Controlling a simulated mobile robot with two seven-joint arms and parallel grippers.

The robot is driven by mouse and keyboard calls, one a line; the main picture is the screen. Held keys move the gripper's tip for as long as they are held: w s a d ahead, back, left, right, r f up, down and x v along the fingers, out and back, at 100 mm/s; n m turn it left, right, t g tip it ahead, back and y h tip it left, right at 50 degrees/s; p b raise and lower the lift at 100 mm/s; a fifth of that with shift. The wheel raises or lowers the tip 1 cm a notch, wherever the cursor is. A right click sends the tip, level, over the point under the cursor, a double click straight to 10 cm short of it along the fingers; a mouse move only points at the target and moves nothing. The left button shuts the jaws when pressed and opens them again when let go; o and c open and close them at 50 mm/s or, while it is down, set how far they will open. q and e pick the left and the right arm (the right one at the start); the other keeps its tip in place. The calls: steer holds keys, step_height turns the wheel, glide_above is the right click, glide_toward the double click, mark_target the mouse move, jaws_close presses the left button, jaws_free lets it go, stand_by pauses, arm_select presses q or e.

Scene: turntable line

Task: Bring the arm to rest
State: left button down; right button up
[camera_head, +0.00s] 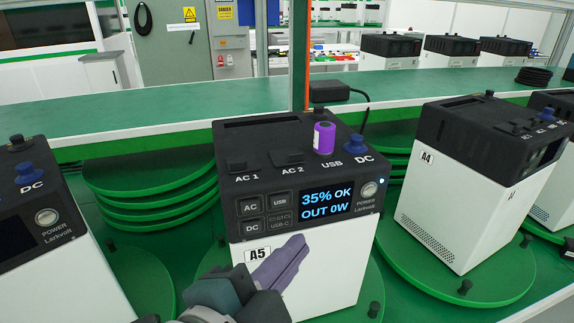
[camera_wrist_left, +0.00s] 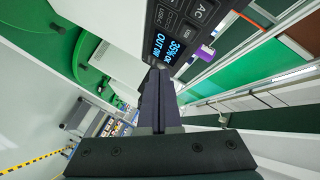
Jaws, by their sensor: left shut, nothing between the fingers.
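My left gripper (camera_head: 282,262) is shut and empty in front of the white lower body of the power station labelled A5 (camera_head: 335,262). The fingers lie together and point up and right; whether they touch the casing I cannot tell. In the left wrist view the closed fingers (camera_wrist_left: 157,90) point at the station's front, beside its lit screen (camera_wrist_left: 168,45). The screen reads "35% OK, OUT 0W" in the head view. A purple plug-like piece (camera_head: 324,138) stands on A5's black top by the USB label. My right gripper is not in view.
A5 stands on a green turntable (camera_head: 372,285). Station A4 (camera_head: 455,215) is close on the right, on its own turntable (camera_head: 505,270); another station (camera_head: 38,215) is at left. Stacked green discs (camera_head: 150,195) lie behind left. A green shelf (camera_head: 130,108) with a black adapter (camera_head: 330,91) runs behind.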

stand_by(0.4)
arm_select(q)
steer(key=s+a+f+n+g+y, duration=0.3)
steer(key=s+a+n+g+y, duration=0.15)
steer(key=s+a+n, duration=0.55)
steer(key=s+a+r+n+g+y+p, duration=0.1)
steer(key=s+a+r+n+g+y, duration=0.15)
steer(key=s+a+n+g, duration=0.5)
step_height(320, 180, up, 26)
steer(key=s+m+t+p, duration=0.1)
steer(key=s+m+p, duration=0.1)
steer(key=p, duration=2.4)
steer(key=shift+a+m+t, duration=0.15)
steer(key=shift+m+t, duration=0.2)
steer(key=shift+t, duration=0.05)
steer(key=shift+s, duration=0.1)
